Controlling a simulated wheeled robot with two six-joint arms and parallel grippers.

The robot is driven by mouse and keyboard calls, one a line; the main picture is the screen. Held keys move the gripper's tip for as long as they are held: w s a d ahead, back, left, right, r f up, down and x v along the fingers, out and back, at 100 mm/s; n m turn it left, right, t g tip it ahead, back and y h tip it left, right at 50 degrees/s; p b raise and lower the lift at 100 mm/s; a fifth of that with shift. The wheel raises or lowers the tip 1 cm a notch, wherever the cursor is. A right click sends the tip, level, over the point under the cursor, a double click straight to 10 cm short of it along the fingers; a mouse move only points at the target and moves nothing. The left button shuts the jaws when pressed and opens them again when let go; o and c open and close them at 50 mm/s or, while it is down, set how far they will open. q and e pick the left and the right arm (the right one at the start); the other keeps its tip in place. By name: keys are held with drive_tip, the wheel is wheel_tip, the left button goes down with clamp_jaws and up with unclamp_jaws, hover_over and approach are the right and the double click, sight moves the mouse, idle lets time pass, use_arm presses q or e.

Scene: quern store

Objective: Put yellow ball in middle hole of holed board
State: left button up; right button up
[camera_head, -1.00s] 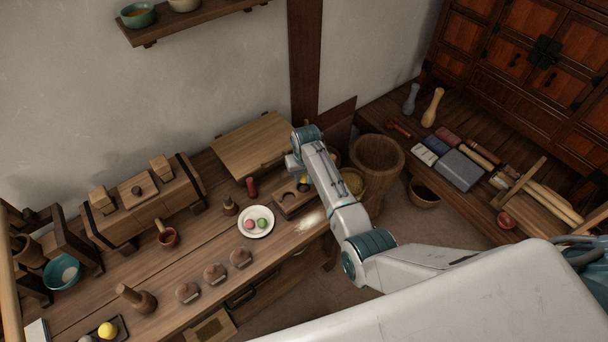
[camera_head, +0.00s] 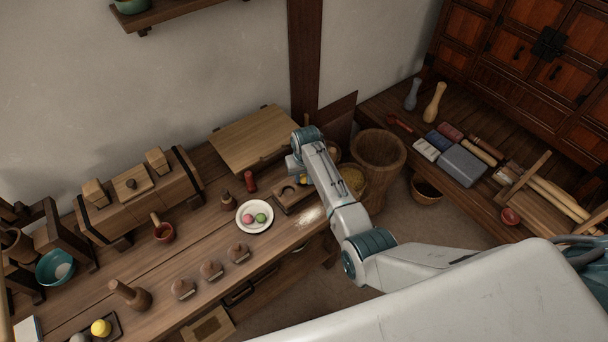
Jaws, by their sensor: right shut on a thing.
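The holed board (camera_head: 283,204) is a small brown wooden block on the table, just right of the white plate. A hollow shows in its top; its right part is hidden by my right arm. My right gripper (camera_head: 301,179) is at the board's right end, mostly hidden behind its own wrist. It is shut on a small yellow thing, which looks like the yellow ball (camera_head: 303,181), partly covered. I cannot tell whether it touches the board. My left gripper is out of view.
A white plate (camera_head: 242,223) holds a pink and a green ball. A red cylinder (camera_head: 250,184) stands behind the board. Another, larger yellow ball (camera_head: 101,327) lies on a dark tray at the lower left. A wooden bucket (camera_head: 378,150) stands right of the table.

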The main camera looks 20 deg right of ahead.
drive_tip(key=shift+p, duration=0.35)
idle(0.3)
idle(0.4)
drive_tip(key=o, duration=1)
wheel_tip(320, 180, up, 6)
drive_tip(key=p, duration=0.6)
